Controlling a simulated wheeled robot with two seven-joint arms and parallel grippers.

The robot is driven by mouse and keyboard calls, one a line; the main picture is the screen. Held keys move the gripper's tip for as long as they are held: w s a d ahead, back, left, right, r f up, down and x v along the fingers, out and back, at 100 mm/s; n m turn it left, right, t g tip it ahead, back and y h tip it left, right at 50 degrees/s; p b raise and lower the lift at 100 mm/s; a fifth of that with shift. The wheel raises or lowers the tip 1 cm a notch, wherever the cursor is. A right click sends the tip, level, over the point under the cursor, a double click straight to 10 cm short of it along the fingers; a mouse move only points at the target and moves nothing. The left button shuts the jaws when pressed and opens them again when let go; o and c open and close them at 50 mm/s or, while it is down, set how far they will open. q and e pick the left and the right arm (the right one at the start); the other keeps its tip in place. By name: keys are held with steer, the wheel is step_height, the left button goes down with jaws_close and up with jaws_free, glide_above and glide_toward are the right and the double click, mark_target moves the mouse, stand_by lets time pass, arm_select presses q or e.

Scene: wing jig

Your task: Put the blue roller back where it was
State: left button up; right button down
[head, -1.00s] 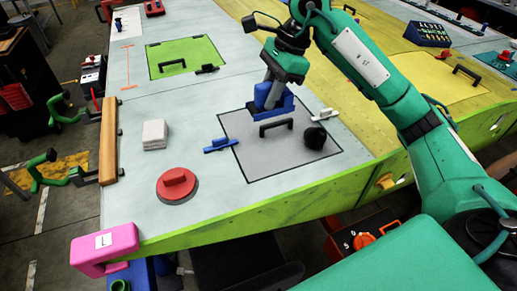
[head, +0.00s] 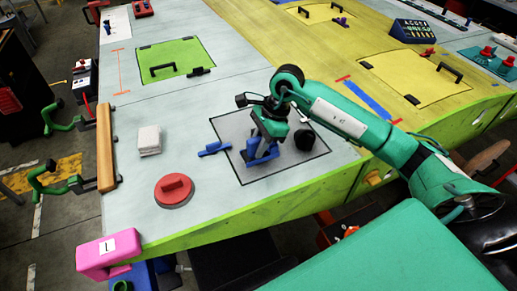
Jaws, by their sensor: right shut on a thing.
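The blue roller (head: 262,153) is in my right gripper (head: 267,138), which is shut on it. The gripper is over the middle of the dark-outlined grey panel (head: 285,170). I cannot tell whether the roller touches the panel. The gripper and roller hide the panel's black handle. A blue strip (head: 368,100) with orange marks near its ends lies on the yellow part of the wing, beyond my right arm. My left gripper is not in view.
A blue latch (head: 214,149) is at the panel's left edge and a black round thing (head: 305,140) on its right. A red disc with a grip (head: 174,190), a white block (head: 149,140) and a pink clamp (head: 107,252) stand to the left. Bare wing surface lies between them.

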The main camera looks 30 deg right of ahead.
step_height(320, 180, down, 2)
steer(key=shift+f+p, duration=0.1)
steer(key=shift+p, duration=0.3)
steer(key=shift+f, duration=0.25)
steer(key=shift+f, duration=0.1)
steer(key=shift+f+b, duration=0.1)
steer(key=shift+b, duration=0.2)
steer(key=c, duration=1.2)
jaws_free()
steer(key=shift+c, duration=0.2)
